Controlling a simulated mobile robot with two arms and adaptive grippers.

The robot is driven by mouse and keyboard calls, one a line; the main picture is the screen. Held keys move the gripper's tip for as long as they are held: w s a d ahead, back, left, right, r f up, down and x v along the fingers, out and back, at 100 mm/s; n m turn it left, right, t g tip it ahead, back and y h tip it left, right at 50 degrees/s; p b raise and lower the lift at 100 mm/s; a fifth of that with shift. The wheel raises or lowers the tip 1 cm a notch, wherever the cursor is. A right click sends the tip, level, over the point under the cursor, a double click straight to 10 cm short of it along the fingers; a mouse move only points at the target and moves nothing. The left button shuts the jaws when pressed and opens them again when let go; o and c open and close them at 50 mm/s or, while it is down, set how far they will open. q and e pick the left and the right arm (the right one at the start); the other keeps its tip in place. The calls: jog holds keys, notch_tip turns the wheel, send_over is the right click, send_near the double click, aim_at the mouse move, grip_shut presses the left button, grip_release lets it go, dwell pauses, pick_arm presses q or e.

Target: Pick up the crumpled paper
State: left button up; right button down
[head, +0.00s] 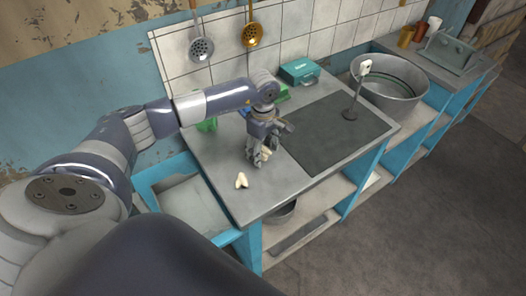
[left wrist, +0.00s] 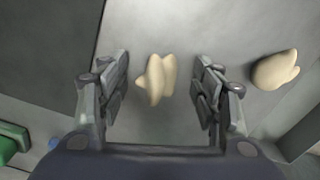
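A cream-coloured crumpled paper (left wrist: 157,78) lies on the grey counter between the two fingers of my left gripper (left wrist: 164,95) in the left wrist view. The fingers stand apart on either side of it and do not touch it in that view. In the head view my left gripper (head: 257,158) points down at the counter and partly hides this piece (head: 266,152). A second cream crumpled piece (head: 241,181) lies nearer the counter's front left corner. It also shows at the right in the left wrist view (left wrist: 274,70). My right gripper is not in view.
The counter (head: 215,165) has a dark inset panel (head: 335,140) to the right. A teal box (head: 300,71) and green items stand behind the gripper. A metal basin (head: 389,86) is further right. A ladle and skimmer (head: 201,48) hang on the tiled wall.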

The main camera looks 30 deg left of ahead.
pick_arm(q)
jog(key=c, duration=0.7)
